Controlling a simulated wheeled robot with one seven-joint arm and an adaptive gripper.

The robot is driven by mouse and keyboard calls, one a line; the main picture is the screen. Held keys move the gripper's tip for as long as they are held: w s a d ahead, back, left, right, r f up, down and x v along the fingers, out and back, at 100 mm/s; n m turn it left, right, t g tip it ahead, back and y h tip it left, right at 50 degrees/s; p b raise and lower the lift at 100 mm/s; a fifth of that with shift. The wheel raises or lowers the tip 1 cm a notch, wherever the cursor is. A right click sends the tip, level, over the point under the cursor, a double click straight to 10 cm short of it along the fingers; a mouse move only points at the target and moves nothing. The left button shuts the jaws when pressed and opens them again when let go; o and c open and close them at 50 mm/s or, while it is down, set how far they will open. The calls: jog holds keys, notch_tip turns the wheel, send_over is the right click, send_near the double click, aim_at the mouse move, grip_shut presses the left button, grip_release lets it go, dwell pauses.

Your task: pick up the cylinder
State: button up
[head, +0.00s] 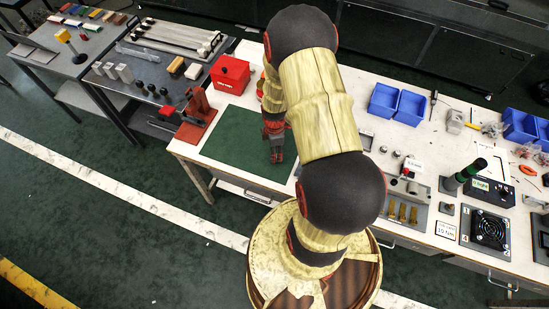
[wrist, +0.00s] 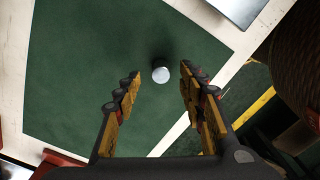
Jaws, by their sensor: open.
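In the wrist view a small cylinder (wrist: 161,75) with a pale round end stands on the green mat (wrist: 85,65). A dark patch lies just behind it; I cannot tell whether this is its side or its shadow. My gripper (wrist: 158,71) is open and empty. Its two yellow and black fingers lie to the left and right of the cylinder in the picture, apart from it. The depth between fingertips and cylinder is hard to judge. In the head view my gripper (head: 276,150) is over the green mat (head: 235,150), and the cylinder is not visible there.
Blue bins (head: 397,103), small metal parts and a fan unit (head: 487,230) are to the right. The mat around the cylinder is clear.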

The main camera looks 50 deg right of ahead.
notch_tip(320, 180, down, 4)
jog(key=shift+r, duration=0.15)
jog(key=shift+c, duration=1.4)
jog(key=c, duration=0.8)
